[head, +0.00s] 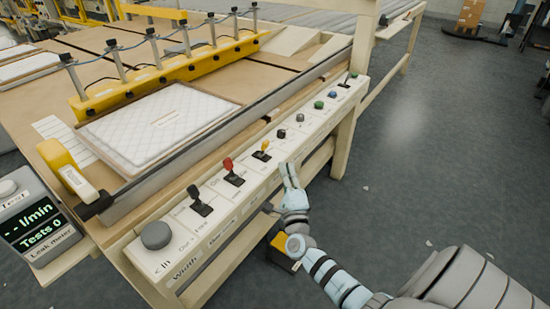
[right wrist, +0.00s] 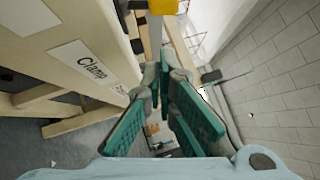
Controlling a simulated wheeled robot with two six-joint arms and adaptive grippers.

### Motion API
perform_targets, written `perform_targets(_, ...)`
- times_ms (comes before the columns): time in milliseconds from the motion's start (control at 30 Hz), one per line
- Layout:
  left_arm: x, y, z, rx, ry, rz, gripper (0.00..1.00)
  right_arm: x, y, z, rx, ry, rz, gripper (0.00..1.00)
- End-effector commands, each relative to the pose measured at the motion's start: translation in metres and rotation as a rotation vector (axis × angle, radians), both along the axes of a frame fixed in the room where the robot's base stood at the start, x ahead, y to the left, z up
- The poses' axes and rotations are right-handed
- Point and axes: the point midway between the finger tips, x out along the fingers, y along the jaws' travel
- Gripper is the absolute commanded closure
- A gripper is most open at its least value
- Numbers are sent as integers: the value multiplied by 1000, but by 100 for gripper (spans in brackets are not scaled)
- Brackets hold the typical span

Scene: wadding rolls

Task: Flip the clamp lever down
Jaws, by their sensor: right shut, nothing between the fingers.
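The clamp lever (head: 262,152) has a yellow handle on a dark base. It stands on the white control panel of the bench, just right of a red-handled lever. In the right wrist view the panel's front bears a label (right wrist: 85,64) reading Clamp. My right gripper (head: 288,170) is shut and empty, just outside the panel's front edge, to the right of and nearer than the yellow lever, apart from it. In the right wrist view its green fingers (right wrist: 165,75) come together near a metal bar with a yellow part (right wrist: 163,7); I cannot tell what this is. My left gripper is not in view.
On the panel (head: 165,262) are a red lever (head: 232,172), a black lever (head: 200,203), a grey knob (head: 156,236) and several small buttons. A quilted white pad (head: 160,120) lies on the bench behind. A leak meter (head: 38,228) stands left. Floor right is mostly clear.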

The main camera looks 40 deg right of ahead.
Motion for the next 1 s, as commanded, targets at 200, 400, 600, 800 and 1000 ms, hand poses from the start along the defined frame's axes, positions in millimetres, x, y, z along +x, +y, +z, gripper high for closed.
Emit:
perform_targets(200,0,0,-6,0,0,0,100,38,-5,11,2,-2,2,100)
perform_targets(400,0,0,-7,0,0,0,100,53,0,17,1,0,0,100)
perform_targets(600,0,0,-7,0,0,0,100,55,1,17,0,1,1,100)
perform_targets(800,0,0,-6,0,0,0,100,55,1,18,-1,5,1,100)
perform_targets(1000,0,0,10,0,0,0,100,55,1,24,-10,38,0,100)
